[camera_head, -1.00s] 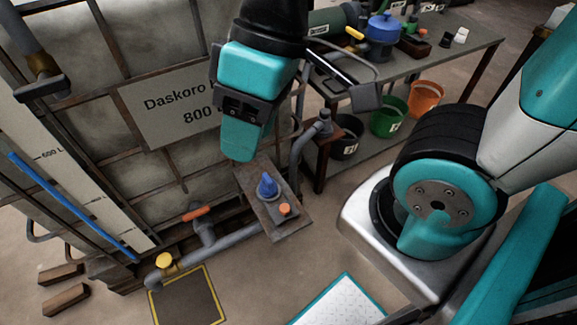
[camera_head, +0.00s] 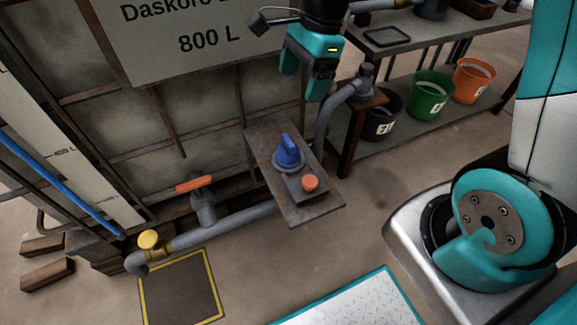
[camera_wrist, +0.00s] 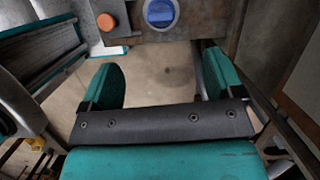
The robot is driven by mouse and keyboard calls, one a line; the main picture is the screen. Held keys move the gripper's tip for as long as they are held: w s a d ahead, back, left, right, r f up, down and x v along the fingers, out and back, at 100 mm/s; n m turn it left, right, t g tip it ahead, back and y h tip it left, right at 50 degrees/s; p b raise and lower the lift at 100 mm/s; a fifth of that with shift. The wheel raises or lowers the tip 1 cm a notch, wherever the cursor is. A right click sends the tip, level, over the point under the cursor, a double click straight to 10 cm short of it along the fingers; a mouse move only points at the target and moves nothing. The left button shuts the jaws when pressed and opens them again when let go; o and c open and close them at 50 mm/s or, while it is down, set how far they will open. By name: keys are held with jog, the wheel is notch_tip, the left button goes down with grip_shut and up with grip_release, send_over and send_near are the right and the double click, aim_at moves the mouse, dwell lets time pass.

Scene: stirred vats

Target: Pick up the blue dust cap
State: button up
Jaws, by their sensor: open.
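A blue knob-like piece (camera_head: 288,150) with a raised ridge sits in a grey ring on a small plate on the brown shelf board (camera_head: 258,150). I cannot tell whether it is the dust cap; no other small blue cap is in view. It also shows at the top of the wrist view (camera_wrist: 161,12), seen from above. My gripper (camera_head: 304,75) is open and empty, above and behind the board in the head view. In the wrist view its two teal fingers (camera_wrist: 162,78) are wide apart, with floor between them and the blue piece beyond the tips.
An orange button (camera_head: 310,183) is beside the blue piece. A grey pipe (camera_head: 225,226) with an orange-handled valve (camera_head: 194,184) and a yellow cap (camera_head: 148,239) runs low along the vat. A bent pipe (camera_head: 335,115) stands right of the board. Buckets (camera_head: 433,91) sit under the bench.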

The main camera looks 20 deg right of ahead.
aim_at(289, 139)
jog(key=shift+m, duration=0.5)
jog(key=b+x, duration=0.1)
jog(key=x, duration=0.3)
jog(key=b+x, duration=0.1)
jog(key=x, duration=0.3)
jog(key=d+b+x, duration=0.1)
jog(key=x, duration=0.4)
jog(key=shift+w+f+b, duration=0.2)
jog(key=shift+b, duration=0.15)
jog(key=x, duration=0.1)
jog(key=b+x, duration=0.1)
jog(key=x, duration=0.1)
jog(key=b+x, duration=0.1)
jog(key=x, duration=0.1)
jog(key=shift+s+d+f, duration=0.25)
jog(key=shift+s+d, duration=0.05)
jog(key=shift+d, duration=0.05)
jog(key=c, duration=0.9)
jog(key=shift+r, duration=0.15)
